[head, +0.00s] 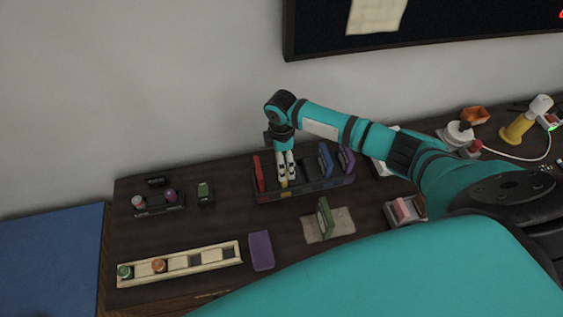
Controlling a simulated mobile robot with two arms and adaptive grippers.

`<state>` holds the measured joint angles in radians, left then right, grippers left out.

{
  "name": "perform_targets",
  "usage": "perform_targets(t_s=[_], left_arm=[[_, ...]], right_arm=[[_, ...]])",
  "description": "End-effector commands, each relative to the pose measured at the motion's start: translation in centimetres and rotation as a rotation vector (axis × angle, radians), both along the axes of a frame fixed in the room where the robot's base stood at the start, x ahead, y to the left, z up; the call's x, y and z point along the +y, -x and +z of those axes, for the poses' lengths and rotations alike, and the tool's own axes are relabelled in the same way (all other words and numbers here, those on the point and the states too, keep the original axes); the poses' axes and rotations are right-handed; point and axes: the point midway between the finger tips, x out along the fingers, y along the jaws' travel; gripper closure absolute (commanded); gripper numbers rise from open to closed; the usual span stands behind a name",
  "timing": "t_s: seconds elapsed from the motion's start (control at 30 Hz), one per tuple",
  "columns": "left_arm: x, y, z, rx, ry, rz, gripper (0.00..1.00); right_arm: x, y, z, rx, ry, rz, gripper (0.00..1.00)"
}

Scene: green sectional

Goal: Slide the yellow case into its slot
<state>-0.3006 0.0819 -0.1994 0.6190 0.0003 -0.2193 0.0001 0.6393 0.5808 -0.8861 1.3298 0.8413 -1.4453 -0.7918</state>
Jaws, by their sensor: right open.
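A dark rack (308,188) with several slots stands near the middle of the table. A red case (259,173) stands at its left end, and a blue case (325,160) and a purple case (346,158) stand towards its right end. The yellow case (284,183) shows as a small strip in the rack's left part, right below my right gripper (287,180). That gripper points down over the rack with its fingers open, one on each side of the yellow case as far as I can tell. The fingers partly hide the case. My left gripper is out of view.
A green case (325,218) stands on a beige mat (342,226) in front of the rack. A purple cloth-like item (261,250) and a cream tray (205,263) with round pieces lie front left. A small dark tray (158,204) is further left. A pink item (404,209) sits right.

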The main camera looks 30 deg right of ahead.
Motion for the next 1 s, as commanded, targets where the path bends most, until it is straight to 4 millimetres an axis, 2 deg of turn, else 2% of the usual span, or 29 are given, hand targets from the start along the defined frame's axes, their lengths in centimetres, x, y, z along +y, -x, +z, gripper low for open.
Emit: perform_targets(t_s=[0.2,0.4,0.6,1.0], left_arm=[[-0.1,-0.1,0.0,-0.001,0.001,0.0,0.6],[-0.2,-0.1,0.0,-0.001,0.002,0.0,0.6],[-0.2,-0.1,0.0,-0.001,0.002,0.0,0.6],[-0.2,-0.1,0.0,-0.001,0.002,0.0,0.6]], right_arm=[[0.0,-0.1,4.9,-0.004,0.0,0.0,0.0],[0.0,-0.1,8.0,-0.002,0.0,0.0,0.0],[0.0,0.0,9.1,0.0,0.0,-0.001,0.0],[0.0,0.0,9.1,0.0,0.0,0.0,0.0]])
